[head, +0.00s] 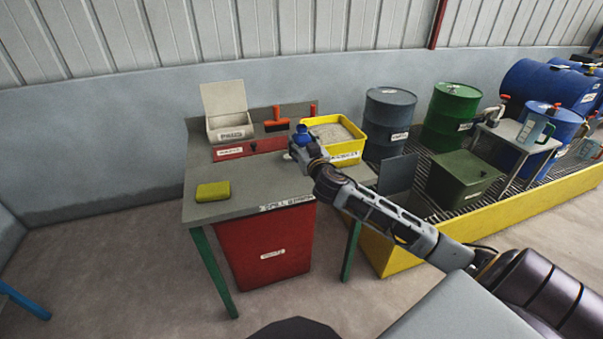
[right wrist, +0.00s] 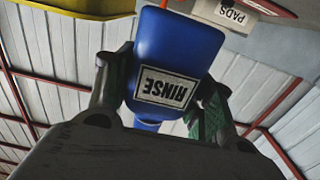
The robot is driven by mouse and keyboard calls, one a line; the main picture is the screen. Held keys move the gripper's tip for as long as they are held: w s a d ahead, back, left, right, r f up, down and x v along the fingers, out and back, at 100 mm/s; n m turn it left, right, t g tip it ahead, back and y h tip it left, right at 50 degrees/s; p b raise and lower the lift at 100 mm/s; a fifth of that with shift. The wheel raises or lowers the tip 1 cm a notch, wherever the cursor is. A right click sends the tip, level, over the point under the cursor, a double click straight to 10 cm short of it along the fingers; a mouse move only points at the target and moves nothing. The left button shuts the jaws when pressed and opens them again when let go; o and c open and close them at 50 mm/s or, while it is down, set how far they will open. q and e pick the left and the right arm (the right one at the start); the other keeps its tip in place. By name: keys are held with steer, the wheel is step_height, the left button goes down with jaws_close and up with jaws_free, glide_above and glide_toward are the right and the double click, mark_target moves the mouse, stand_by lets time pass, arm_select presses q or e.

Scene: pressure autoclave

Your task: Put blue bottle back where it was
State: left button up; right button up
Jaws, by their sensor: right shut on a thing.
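The blue bottle (head: 301,133) shows in the head view at the right part of the grey bench (head: 228,208), beside the yellow tub. In the right wrist view the bottle (right wrist: 178,52) fills the space between my fingers, its white RINSE label upside down in the picture. My right gripper (head: 304,149) is shut on it, with one finger on each side in the right wrist view (right wrist: 160,90). Whether the bottle's base touches the bench is hidden by the gripper. My left gripper is not in view.
A yellow tub (head: 357,134) of pale granules is just right of the bottle. A yellow sponge (head: 212,191) lies front left. The bench's middle is clear.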

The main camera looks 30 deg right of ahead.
step_height(320, 180, down, 4)
steer(key=shift+f+b, duration=0.1)
steer(key=shift+b, duration=0.4)
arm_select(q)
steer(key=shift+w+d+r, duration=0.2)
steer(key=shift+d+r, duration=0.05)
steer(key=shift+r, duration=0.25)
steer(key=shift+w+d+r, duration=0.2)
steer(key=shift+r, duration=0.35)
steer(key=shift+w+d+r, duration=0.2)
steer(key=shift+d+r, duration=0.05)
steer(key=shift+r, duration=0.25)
arm_select(e)
steer(key=shift+f, duration=0.45)
steer(key=shift+f, duration=0.65)
steer(key=shift+f+b, duration=0.45)
steer(key=shift+f, duration=0.4)
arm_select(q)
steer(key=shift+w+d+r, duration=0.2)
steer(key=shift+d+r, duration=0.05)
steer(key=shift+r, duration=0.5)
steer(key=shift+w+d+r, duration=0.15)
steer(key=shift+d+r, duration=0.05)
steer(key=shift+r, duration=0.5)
arm_select(e)
steer(key=shift+f, duration=0.55)
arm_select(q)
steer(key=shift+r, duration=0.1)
arm_select(e)
steer(key=shift+f, duration=0.1)
